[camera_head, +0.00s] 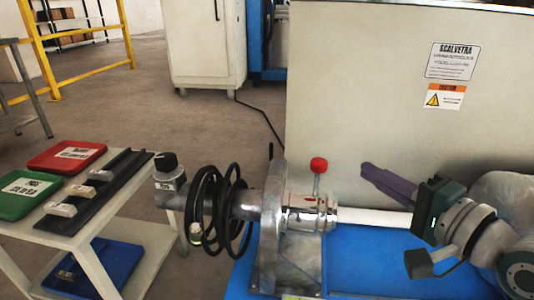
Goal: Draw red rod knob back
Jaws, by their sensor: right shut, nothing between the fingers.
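The red knob (319,165) tops a short, upright metal rod on the shiny metal collar (310,212) of the machine. My right gripper (368,171) comes in from the right. Its purple-grey fingers are shut and empty, pointing left and slightly up toward the knob. In the picture the fingertips are a short way right of the knob, with a visible gap. My left gripper is not in view.
A pale rod (375,217) runs right from the collar, below my fingers. Coiled black hose (215,205) hangs left of the metal bracket. A blue base (350,265) lies underneath and a large grey panel (360,90) stands behind. A trolley with red (66,157) and green trays stands left.

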